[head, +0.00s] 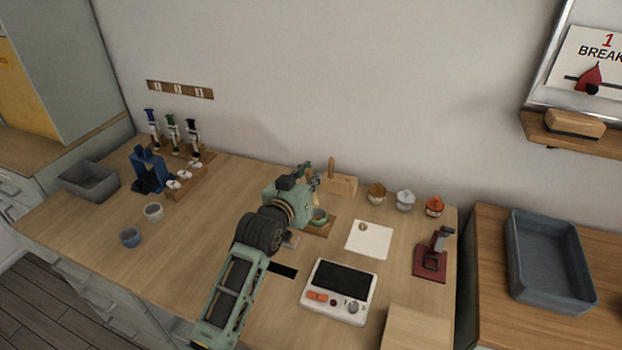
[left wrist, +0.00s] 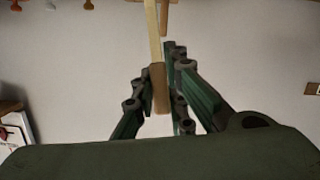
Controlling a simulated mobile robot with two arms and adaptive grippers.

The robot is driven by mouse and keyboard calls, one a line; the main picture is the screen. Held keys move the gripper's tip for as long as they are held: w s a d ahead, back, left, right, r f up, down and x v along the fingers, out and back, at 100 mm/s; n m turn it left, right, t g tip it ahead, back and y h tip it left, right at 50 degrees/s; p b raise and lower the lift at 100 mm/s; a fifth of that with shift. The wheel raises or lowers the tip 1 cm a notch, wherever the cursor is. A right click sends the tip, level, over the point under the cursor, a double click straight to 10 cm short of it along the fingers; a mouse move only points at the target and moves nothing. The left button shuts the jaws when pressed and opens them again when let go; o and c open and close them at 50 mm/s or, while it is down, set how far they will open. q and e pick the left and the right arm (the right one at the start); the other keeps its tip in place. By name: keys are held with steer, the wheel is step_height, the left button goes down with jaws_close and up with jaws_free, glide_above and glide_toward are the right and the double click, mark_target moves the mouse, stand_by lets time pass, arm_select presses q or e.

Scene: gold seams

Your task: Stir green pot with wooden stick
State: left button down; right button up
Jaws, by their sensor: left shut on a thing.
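My left gripper (head: 311,180) is just above and behind the green pot (head: 319,216), near the middle of the table. In the left wrist view its fingers are shut on the wooden stick (left wrist: 159,88), whose thicker brown end is between them and whose thin pale part (left wrist: 153,30) runs to the top edge. In the head view the gripper hides the stick, so I cannot tell whether it touches the pot. The pot sits on a small brown board (head: 326,230) and is partly covered by my arm. My right gripper is not in view.
A wooden block (head: 343,186) with an upright handle (head: 331,169) stands behind the pot. Several small jars (head: 405,199) are at the back right. A white sheet (head: 370,240), a device with a dark panel (head: 341,288) and a red stand (head: 431,258) lie to the right.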

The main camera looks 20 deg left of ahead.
arm_select(q)
step_height(320, 180, down, 3)
steer(key=shift+a+r+b, duration=0.1)
steer(key=shift+b, duration=1)
steer(key=shift+w+d+f+b, duration=0.15)
steer(key=shift+f+b, duration=0.2)
steer(key=shift+f, duration=0.5)
steer(key=shift+d+f+b, duration=0.15)
steer(key=shift+f+b, duration=0.15)
steer(key=shift+f, duration=0.5)
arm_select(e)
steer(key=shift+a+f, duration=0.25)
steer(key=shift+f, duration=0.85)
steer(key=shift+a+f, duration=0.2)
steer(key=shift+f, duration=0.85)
arm_select(q)
steer(key=shift+w, duration=0.1)
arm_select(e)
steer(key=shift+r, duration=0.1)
